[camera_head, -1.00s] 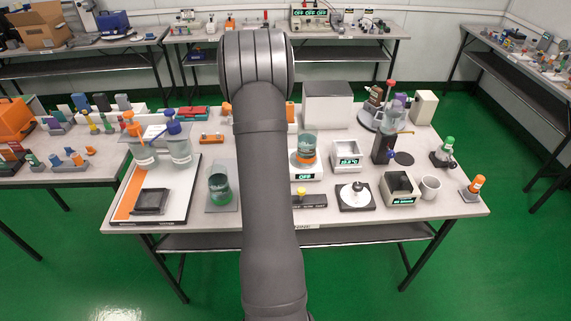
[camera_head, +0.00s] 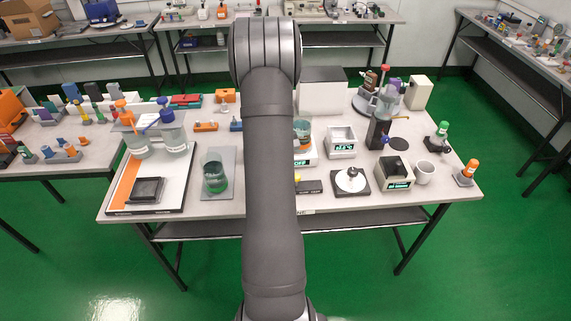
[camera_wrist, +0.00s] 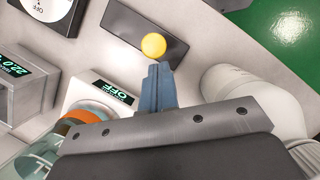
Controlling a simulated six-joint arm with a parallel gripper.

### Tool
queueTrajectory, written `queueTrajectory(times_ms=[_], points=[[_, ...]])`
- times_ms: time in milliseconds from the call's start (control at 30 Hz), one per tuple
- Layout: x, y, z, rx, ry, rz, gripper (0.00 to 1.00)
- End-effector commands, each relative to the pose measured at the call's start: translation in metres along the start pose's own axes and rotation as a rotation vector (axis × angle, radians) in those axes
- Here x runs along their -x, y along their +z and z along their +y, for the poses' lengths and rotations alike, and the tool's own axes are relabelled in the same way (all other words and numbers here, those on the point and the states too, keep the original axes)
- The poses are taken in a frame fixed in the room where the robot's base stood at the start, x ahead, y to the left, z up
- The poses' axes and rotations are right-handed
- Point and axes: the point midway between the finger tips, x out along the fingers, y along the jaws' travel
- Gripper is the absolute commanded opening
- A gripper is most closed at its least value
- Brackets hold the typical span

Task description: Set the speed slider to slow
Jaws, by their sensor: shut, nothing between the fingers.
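The speed slider (camera_wrist: 128,27) is a dark flat bar with a round yellow knob (camera_wrist: 153,46). In the head view the slider (camera_head: 312,187) lies at the table's front, with the yellow knob (camera_head: 298,177) partly hidden behind my arm. My gripper is hidden there. No slow or fast marking is readable.
A device with an OFF display (camera_wrist: 98,90) and a beaker (camera_wrist: 92,123) stands close to my fingers. A dial plate (camera_head: 350,181) is right of the slider, and a white box with a display (camera_head: 341,143) stands behind. A green-bottomed beaker (camera_head: 215,180) is left of my arm.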

Motion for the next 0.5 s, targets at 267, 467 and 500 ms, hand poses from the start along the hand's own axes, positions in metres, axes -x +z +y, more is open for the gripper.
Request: queueTrajectory(times_ms=[267,467,500], points=[[-0.002,0.006,0.006,-0.003,-0.001,0.000,0.00],[-0.006,0.016,0.017,-0.001,-0.001,-0.001,0.00],[-0.006,0.016,0.017,-0.001,0.000,-0.001,0.00]])
